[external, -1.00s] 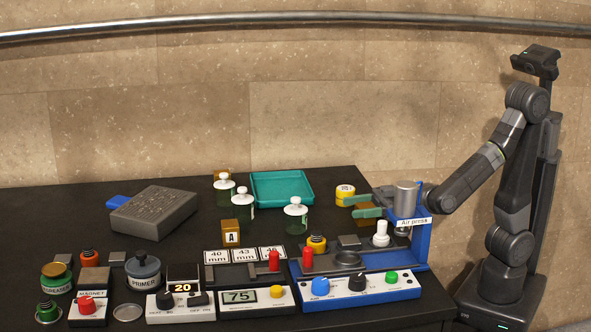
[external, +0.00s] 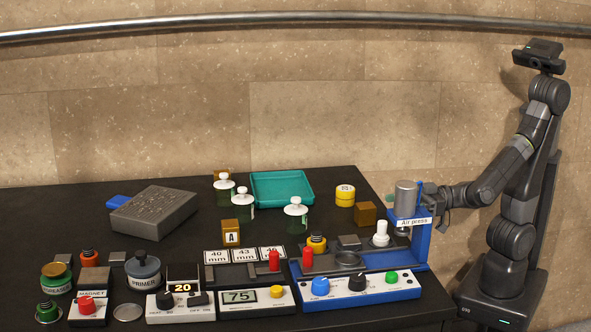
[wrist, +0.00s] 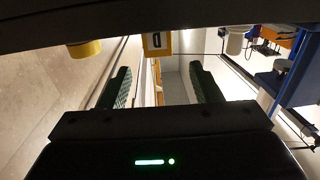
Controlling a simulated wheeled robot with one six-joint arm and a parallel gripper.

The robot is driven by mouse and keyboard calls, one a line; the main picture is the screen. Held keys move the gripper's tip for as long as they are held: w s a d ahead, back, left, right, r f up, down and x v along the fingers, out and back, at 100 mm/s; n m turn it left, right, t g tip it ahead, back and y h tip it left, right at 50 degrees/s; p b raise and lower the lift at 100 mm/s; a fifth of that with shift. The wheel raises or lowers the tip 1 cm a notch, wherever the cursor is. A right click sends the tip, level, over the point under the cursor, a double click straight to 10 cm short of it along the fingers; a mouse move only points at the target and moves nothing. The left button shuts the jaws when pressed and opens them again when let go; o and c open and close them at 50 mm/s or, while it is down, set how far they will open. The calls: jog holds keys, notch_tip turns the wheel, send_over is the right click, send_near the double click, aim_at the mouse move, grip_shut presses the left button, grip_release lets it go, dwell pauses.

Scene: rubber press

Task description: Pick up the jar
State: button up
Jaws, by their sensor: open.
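In the external view, three green glass jars with white knobbed stoppers stand on the black table: one at the back left (external: 224,194), one just in front of it (external: 242,213), and one farther right (external: 296,219). I cannot tell which is the task's jar. Dark jars marked PRIMER (external: 144,277) and DEGREASER (external: 56,280) stand at the front left. My gripper is behind the air press, well right of the glass jars, its fingers mostly hidden there. In the wrist view my gripper (wrist: 161,69) shows two green fingers apart with nothing between them.
The blue air press (external: 408,232) stands between my gripper and the table's middle. A yellow tin (external: 345,195) and a brown block (external: 366,214) stand behind it. A teal tray (external: 262,204) lies at the back. Control boxes line the front. Table left of the jars is partly clear.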

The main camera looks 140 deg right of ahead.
jog(key=shift+v, duration=0.8)
jog(key=o, duration=0.3)
jog(key=shift+s+a, duration=0.2)
jog(key=shift+d, duration=0.1)
